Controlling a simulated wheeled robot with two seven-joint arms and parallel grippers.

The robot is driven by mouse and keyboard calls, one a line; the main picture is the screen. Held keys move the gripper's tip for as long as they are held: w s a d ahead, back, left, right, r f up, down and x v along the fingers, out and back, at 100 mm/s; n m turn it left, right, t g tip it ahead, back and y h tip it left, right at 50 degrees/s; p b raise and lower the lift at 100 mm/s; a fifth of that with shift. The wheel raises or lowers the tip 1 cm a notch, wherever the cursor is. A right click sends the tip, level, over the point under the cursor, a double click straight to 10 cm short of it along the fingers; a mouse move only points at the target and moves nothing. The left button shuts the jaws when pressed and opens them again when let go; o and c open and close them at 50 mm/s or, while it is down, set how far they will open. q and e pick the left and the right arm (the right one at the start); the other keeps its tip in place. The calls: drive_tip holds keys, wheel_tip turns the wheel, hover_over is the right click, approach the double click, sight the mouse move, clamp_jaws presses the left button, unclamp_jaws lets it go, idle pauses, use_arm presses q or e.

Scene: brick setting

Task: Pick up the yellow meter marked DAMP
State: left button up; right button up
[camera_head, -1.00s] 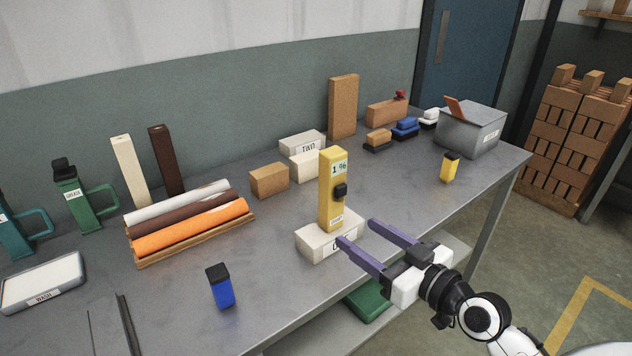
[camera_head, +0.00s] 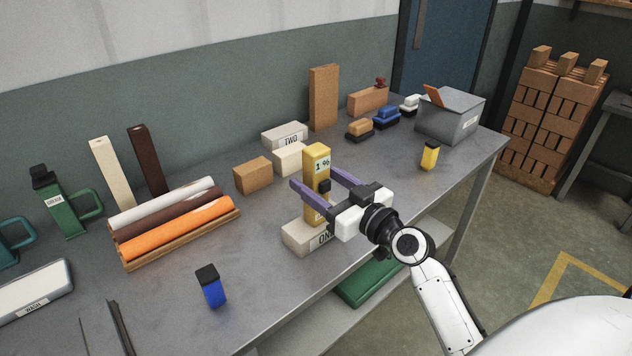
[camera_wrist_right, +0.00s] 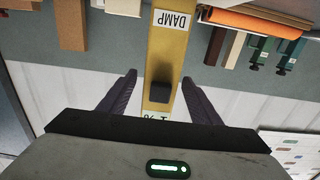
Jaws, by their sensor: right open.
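The yellow meter (camera_head: 316,164) stands upright on a pale block labelled ONE (camera_head: 297,236) near the table's front edge. It has a "1 %" label at the top and a dark knob on its front. In the right wrist view the meter (camera_wrist_right: 167,45) shows upside down with its DAMP label. My right gripper (camera_head: 319,190) is open, with its purple fingers on either side of the meter. In the right wrist view there are gaps between both fingers and the meter. My left gripper is not in view.
A blue-and-black small bottle (camera_head: 211,287) stands front left of the block. Orange, brown and white rolls (camera_head: 185,232) lie on a tray at left. A tan block (camera_head: 253,176) and a block labelled TWO (camera_head: 284,136) stand behind. A yellow bottle (camera_head: 429,156) is at right.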

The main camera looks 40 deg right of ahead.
drive_tip(key=shift+w, duration=0.25)
drive_tip(key=c, duration=1.3)
